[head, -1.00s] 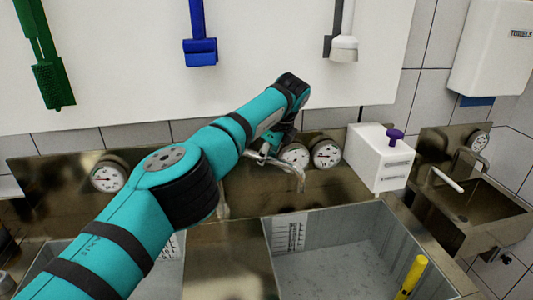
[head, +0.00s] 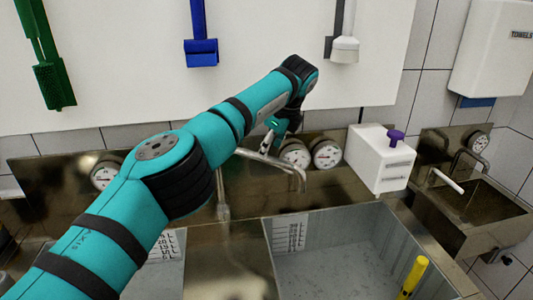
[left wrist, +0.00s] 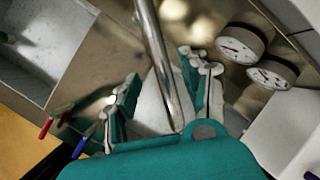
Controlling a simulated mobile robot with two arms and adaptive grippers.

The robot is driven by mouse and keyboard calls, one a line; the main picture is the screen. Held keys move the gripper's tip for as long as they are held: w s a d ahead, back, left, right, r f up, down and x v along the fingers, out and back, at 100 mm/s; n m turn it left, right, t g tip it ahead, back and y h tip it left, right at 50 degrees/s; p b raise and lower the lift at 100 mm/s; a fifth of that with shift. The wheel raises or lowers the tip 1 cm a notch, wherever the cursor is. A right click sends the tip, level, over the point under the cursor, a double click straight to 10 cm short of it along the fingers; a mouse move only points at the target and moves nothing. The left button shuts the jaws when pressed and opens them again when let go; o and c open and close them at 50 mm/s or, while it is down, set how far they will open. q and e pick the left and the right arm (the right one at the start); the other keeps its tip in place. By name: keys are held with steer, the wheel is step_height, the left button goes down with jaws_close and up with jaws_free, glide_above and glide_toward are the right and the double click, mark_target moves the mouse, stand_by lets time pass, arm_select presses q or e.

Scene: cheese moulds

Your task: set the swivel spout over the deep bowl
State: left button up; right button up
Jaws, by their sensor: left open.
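The metal swivel spout (head: 270,160) runs from the back wall to the right, and its bent tip hangs by the back of the right basin (head: 335,275). A left basin (head: 155,285) lies partly behind my arm; I cannot tell from depth which is the deep bowl. My left gripper (head: 270,138) is at the spout, partly hidden by its own wrist. In the left wrist view the open fingers of the gripper (left wrist: 163,78) stand either side of the spout tube (left wrist: 160,60), with gaps visible. My right gripper is not in view.
Round gauges (head: 327,154) and a white box with a purple knob (head: 380,160) stand along the back wall. A yellow-handled tool (head: 413,275) leans in the right basin. Red (left wrist: 46,128) and blue (left wrist: 79,149) handles show beside the gripper.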

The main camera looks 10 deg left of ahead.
arm_select(q)
steer(key=v, duration=0.7)
steer(key=shift+r, duration=0.35)
steer(key=shift+s+d+r, duration=0.1)
